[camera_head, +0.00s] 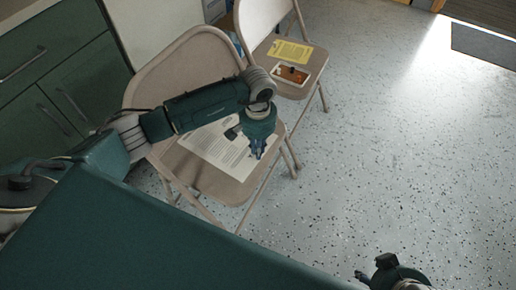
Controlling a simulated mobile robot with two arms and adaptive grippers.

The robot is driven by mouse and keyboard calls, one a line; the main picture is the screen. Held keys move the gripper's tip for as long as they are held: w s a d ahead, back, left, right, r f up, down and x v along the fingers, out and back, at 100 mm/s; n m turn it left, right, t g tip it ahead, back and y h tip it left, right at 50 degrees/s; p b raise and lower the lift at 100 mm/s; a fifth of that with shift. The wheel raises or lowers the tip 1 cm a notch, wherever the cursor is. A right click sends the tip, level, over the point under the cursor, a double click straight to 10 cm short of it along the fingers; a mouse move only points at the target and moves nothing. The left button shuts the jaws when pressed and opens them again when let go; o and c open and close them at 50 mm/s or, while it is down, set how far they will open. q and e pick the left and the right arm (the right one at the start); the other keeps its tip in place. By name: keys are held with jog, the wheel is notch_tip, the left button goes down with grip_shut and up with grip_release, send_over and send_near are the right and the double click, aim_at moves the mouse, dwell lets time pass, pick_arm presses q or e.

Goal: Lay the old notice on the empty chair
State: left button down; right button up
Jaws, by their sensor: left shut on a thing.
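A white printed notice (212,146) lies flat on, or just above, the seat of the near beige folding chair (229,190). I cannot tell whether it fully touches the seat. My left gripper (257,154) points down at the notice's right edge and is shut on it. My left arm crosses in front of the chair back and hides part of the sheet. No other item shows on this seat. My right gripper (362,276) is at the bottom edge, away from the chairs, and its fingers are too small and cut off to read.
A second folding chair (262,62) stands behind, holding a yellow sheet (290,52) and an orange-brown item (292,74) on a white sheet. Green cabinets (60,75) stand at left. The speckled floor (400,150) at right is clear up to a dark mat (485,45).

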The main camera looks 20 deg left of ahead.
pick_arm(q)
jog(key=shift+f+b, duration=0.3)
jog(key=shift+f, duration=0.05)
jog(key=c, duration=1.7)
grip_release()
notch_tip(320, 180, up, 12)
